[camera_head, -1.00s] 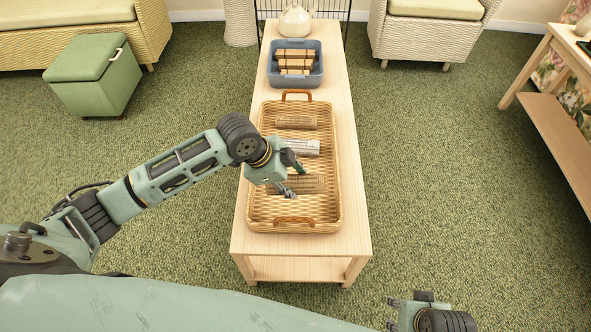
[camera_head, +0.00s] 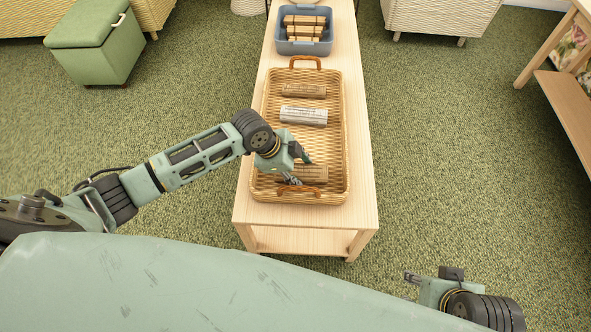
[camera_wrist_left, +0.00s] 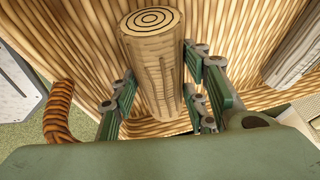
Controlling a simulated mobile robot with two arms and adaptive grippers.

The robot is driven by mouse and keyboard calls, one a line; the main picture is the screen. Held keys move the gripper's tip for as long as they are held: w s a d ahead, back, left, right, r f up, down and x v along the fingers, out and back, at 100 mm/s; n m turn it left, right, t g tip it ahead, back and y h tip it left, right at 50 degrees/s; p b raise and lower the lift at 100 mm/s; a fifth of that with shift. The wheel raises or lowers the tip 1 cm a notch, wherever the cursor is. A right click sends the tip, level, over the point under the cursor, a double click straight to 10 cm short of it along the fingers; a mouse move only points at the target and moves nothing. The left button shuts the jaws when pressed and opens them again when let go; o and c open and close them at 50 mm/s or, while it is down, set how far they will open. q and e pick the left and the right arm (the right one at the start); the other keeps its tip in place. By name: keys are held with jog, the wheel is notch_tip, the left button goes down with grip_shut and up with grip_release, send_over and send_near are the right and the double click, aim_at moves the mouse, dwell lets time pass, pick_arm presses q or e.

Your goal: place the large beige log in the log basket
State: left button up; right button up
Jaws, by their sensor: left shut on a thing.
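The large beige log (camera_head: 315,173) is at the near end of the wicker basket (camera_head: 340,125), partly hidden behind my left gripper (camera_head: 299,168). In the left wrist view the log (camera_wrist_left: 155,60) shows its ringed end and stands between the green fingers (camera_wrist_left: 160,105). My left gripper is shut on this log. I cannot tell whether the log touches the basket floor. My right gripper (camera_head: 412,278) is off to the lower right, away from the table; its finger opening is not clear.
A grey-white log (camera_head: 303,116) and a smaller brown log (camera_head: 304,91) lie farther back in the basket. A blue bin (camera_head: 303,47) with several wood pieces stands behind it on the light wooden table (camera_head: 362,190). Basket handles (camera_head: 305,60) rise at both ends.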

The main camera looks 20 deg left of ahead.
pick_arm(q)
jog(key=shift+r, duration=0.1)
jog(key=o, duration=1.4)
jog(key=shift+c, duration=0.2)
jog(key=p+v, duration=0.1)
jog(key=v, duration=0.3)
jog(key=shift+a+r+p, duration=0.1)
jog(key=shift+p, duration=0.2)
jog(key=p+v, duration=0.2)
jog(key=v, duration=0.6)
pick_arm(e)
jog(key=s+x, duration=0.1)
jog(key=x, duration=0.7)
jog(key=shift+f+g, duration=0.3)
pick_arm(q)
jog(key=shift+s, duration=0.1)
pick_arm(e)
jog(key=shift+a, duration=0.15)
